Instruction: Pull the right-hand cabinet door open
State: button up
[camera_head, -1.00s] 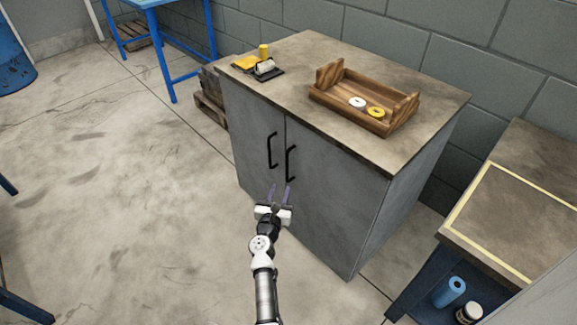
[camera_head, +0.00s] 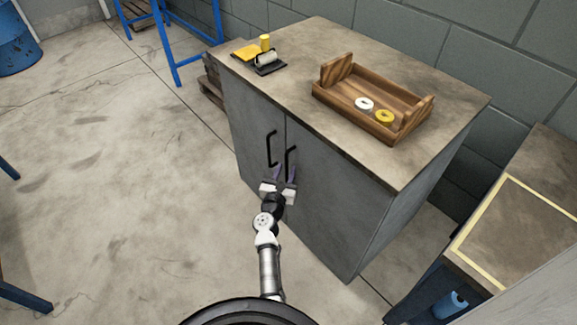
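The grey cabinet has two doors, and both look shut. The right-hand door (camera_head: 335,205) carries a black vertical bar handle (camera_head: 291,160) near the middle seam. The left-hand door (camera_head: 247,135) has a matching black handle (camera_head: 271,149). My gripper (camera_head: 283,173) is open, with its two fingers pointing up at the lower part of the right-hand handle. The handle's lower end is partly hidden by the fingers. I cannot tell whether the fingers touch it.
On the cabinet top (camera_head: 300,75) stand a wooden tray (camera_head: 345,103) with a white and a yellow ring, and a yellow-and-black group of small items (camera_head: 268,62). A bench (camera_head: 525,215) stands to the right. The floor (camera_head: 130,190) left of the cabinet is clear.

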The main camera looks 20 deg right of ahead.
jog(key=shift+w+d, duration=0.1)
jog(key=shift+w, duration=0.05)
grip_shut()
dwell(0.4)
